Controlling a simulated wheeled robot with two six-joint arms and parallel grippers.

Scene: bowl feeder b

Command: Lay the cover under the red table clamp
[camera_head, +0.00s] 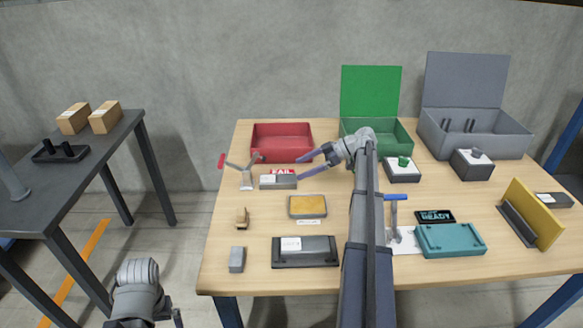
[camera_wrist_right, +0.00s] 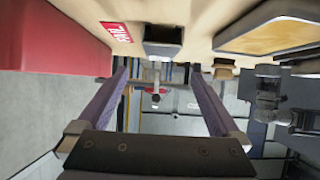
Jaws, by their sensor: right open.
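The red table clamp (camera_head: 246,179), with a red-tipped handle, stands at the left of the table; its red knob (camera_wrist_right: 154,88) shows between my fingers in the right wrist view. A grey block with a pale label (camera_head: 278,182) lies just right of it and also shows in the right wrist view (camera_wrist_right: 163,40); I cannot tell whether it is the cover. My right gripper (camera_head: 299,167) is open and empty, right of the clamp, fingers pointing left towards it; the right wrist view shows both fingers (camera_wrist_right: 158,68) apart. My left gripper (camera_head: 160,318) is partly cut off at the bottom left.
Behind are a red bin (camera_head: 282,153), a green bin (camera_head: 376,127) and a grey box (camera_head: 474,143). An amber-topped plate (camera_head: 308,206), a dark case (camera_head: 305,262), a blue-handled clamp (camera_head: 394,222) and a teal tray (camera_head: 450,252) stand nearer. My right arm crosses mid-table.

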